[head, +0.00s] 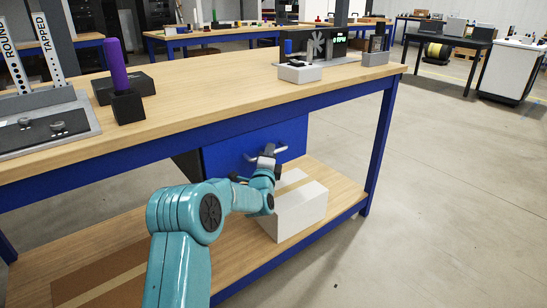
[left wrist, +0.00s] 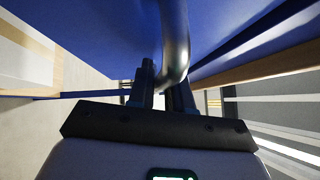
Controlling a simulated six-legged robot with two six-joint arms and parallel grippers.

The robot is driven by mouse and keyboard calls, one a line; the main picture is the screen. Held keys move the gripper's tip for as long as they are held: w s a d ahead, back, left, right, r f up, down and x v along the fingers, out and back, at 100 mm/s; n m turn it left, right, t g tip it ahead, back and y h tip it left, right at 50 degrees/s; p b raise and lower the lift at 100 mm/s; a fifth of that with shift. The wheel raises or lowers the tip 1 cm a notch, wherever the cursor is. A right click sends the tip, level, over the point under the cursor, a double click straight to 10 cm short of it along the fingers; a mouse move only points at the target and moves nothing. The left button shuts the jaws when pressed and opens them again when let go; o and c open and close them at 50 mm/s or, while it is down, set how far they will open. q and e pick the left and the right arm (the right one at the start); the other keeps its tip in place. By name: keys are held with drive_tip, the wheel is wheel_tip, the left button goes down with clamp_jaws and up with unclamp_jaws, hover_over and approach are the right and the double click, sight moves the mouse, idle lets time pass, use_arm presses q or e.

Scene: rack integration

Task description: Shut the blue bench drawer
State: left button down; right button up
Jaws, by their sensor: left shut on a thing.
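The blue bench drawer (head: 225,152) hangs under the apron of the near workbench, and a dark side surface shows at its left. How far it stands out cannot be told. Its silver bar handle (head: 280,150) is on the front face. My left gripper (head: 265,164) is at the handle, shut on it. In the left wrist view the curved metal handle (left wrist: 175,35) passes between the dark fingers of my left gripper (left wrist: 164,80), with the blue drawer front (left wrist: 100,40) behind. My right gripper is not in view.
A white box (head: 297,212) stands on the wooden lower shelf (head: 345,190), just below my left gripper. The workbench top (head: 200,90) holds a purple-handled tool (head: 118,65) in a black block and a grey panel (head: 50,125).

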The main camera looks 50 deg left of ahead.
use_arm(q)
drive_tip(key=c, duration=1.1)
unclamp_jaws()
drive_tip(key=shift+c, duration=0.2)
drive_tip(key=shift+d, duration=0.1)
drive_tip(key=p+v, duration=0.2)
drive_tip(key=v, duration=1.4)
drive_tip(key=shift+s, duration=0.15)
